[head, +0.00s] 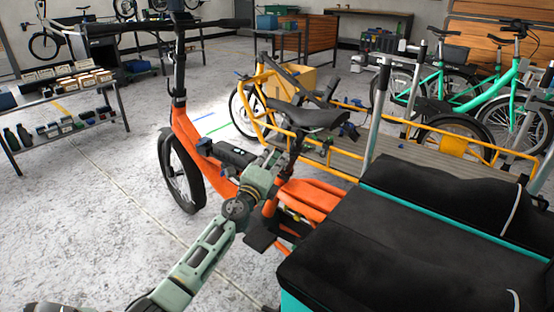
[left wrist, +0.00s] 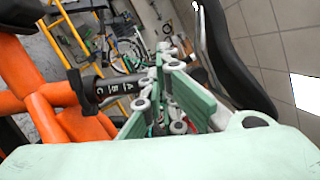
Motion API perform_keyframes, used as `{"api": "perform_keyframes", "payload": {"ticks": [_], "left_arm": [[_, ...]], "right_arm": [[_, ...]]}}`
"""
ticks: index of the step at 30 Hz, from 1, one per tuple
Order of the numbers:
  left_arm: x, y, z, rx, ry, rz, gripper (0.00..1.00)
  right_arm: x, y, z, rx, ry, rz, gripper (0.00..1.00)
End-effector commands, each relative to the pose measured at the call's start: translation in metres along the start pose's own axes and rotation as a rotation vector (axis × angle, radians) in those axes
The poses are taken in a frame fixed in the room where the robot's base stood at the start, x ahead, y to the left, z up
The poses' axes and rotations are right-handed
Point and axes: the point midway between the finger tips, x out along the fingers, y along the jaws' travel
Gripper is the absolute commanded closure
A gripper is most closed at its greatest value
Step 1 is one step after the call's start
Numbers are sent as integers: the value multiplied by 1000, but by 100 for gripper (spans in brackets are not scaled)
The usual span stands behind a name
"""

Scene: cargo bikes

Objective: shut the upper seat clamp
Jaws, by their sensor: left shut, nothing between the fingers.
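The orange cargo bike (head: 186,125) stands in the middle of the head view, its black saddle (head: 305,116) on a dark seat post (head: 294,147). My left gripper (head: 273,157) is shut and empty beside the post, below the saddle. In the left wrist view its fingers (left wrist: 166,58) are together, in front of part of the post. There the post (left wrist: 108,87), marked with letters, runs sideways from a dark collar (left wrist: 77,88) at the orange frame (left wrist: 60,95). The saddle (left wrist: 228,55) is at upper right. I cannot make out the upper clamp's lever or its state. My right gripper is not in view.
A black-covered cargo box (head: 375,245) fills the lower right. A yellow-framed cargo bike (head: 340,145) stands close behind the saddle, with teal bikes (head: 470,95) beyond it. A table (head: 60,95) with small goods is at left. The floor (head: 90,220) at lower left is clear.

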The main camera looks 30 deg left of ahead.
Motion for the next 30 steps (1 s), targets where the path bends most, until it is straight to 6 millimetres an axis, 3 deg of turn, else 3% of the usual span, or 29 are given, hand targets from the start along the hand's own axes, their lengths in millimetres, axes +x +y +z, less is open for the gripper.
{"api": "perform_keyframes", "payload": {"ticks": [6, 13, 21, 30], "left_arm": [[9, 0, 10, -7, 141, 0, 100], [18, 1, 15, -20, 284, 0, 100], [24, 1, 17, -23, 286, -1, 100], [25, 2, 17, -23, 285, 0, 100]], "right_arm": [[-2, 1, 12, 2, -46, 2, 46], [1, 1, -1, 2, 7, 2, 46], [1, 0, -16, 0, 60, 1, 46], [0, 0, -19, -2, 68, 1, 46]]}}
